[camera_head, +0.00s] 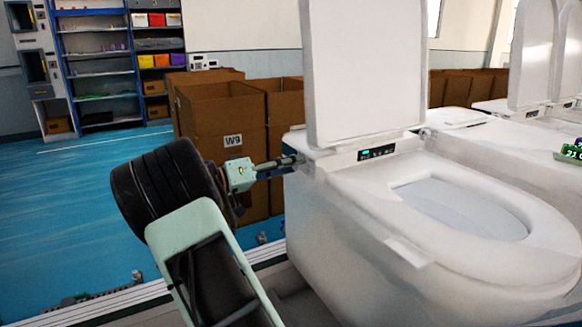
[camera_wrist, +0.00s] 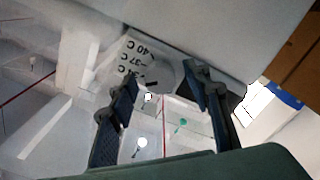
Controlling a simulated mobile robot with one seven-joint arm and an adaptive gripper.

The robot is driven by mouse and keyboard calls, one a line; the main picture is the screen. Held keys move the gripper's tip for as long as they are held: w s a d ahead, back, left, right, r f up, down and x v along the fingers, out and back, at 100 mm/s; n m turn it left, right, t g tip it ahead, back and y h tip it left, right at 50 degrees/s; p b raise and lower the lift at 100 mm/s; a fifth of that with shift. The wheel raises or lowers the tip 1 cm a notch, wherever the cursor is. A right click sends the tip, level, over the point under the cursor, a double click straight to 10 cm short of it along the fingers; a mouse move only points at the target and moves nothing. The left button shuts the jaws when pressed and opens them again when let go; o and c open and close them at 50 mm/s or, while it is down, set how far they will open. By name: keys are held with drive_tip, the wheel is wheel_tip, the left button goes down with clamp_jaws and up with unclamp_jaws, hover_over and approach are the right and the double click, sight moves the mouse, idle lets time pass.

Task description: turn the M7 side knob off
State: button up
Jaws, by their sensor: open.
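A white toilet (camera_head: 330,215) with its lid (camera_head: 365,60) raised stands at the right in the head view. My gripper (camera_head: 290,163) reaches its left side, near the hinge end. In the wrist view my gripper (camera_wrist: 161,80) is open, with its two dark fingers apart. A grey round knob (camera_wrist: 162,74) shows between and just beyond the fingertips, beside a dial marked with temperatures such as 40 C and 37 C (camera_wrist: 130,55). I cannot tell whether the fingers touch the knob. In the head view the knob is hidden, and no M7 label is readable.
A small lit panel (camera_head: 376,152) sits at the back of the seat. More white toilets (camera_head: 480,140) stand to the right. Cardboard boxes (camera_head: 225,110), one marked W9, stand behind my arm. Shelves (camera_head: 100,60) are at the back left. The blue floor (camera_head: 60,210) at left is mostly clear.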

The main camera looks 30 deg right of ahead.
drive_tip(key=shift+d, duration=0.1)
drive_tip(key=shift+c, duration=0.5)
drive_tip(key=c, duration=1.1)
drive_tip(key=shift+o, duration=0.2)
drive_tip(key=shift+n+p, duration=2.5)
drive_tip(key=shift+n, duration=1.4)
drive_tip(key=o, duration=1.2)
drive_tip(key=shift+c, duration=0.2)
